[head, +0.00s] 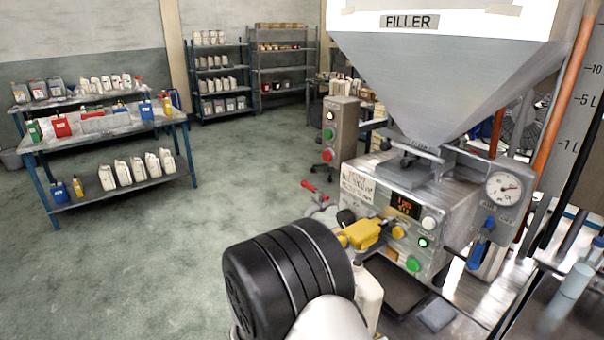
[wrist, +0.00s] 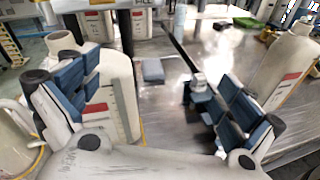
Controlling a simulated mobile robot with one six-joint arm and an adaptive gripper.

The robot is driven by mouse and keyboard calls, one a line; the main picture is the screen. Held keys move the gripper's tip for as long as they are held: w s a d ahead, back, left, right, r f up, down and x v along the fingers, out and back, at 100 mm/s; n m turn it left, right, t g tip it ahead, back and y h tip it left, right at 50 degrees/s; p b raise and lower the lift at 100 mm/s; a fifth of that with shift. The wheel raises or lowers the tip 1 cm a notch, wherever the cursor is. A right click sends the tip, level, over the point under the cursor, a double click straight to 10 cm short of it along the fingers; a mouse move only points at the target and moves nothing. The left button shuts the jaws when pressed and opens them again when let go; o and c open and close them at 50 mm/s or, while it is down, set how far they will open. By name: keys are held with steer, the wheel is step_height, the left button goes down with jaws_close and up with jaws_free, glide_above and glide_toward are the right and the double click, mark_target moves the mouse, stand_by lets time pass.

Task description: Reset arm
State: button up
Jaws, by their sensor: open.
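My arm (head: 290,270) shows large and dark in the lower middle of the head view, in front of the filler machine (head: 400,200). My gripper (wrist: 155,105) is open in the wrist view, its two blue-padded fingers wide apart with nothing between them. A cream bottle (wrist: 118,90) stands just behind the left finger. It appears partly covered by that finger, and I cannot tell whether they touch. Part of a white bottle (head: 368,295) also shows beside my arm in the head view. The fingers are hidden in the head view.
Another pale bottle (wrist: 283,75) with a red label stands at the right in the wrist view. Bottle-laden shelves (head: 110,130) stand at the left, beyond open green floor (head: 150,260).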

steer(key=s+d+r+m+g+y, duration=0.3)
steer(key=s+d+r+m, duration=0.15)
steer(key=s, duration=0.25)
steer(key=s+d+r+m+g+y, duration=0.3)
steer(key=s+r+m, duration=0.1)
steer(key=s+m, duration=0.25)
steer(key=s+a+r+m+t+y, duration=0.4)
steer(key=s+a+r+m+y, duration=0.1)
steer(key=s+a+m+y, duration=0.2)
steer(key=s+m+y, duration=0.1)
steer(key=s+m, duration=0.1)
steer(key=shift+s+t+y, duration=0.3)
steer(key=shift+t+y, duration=0.1)
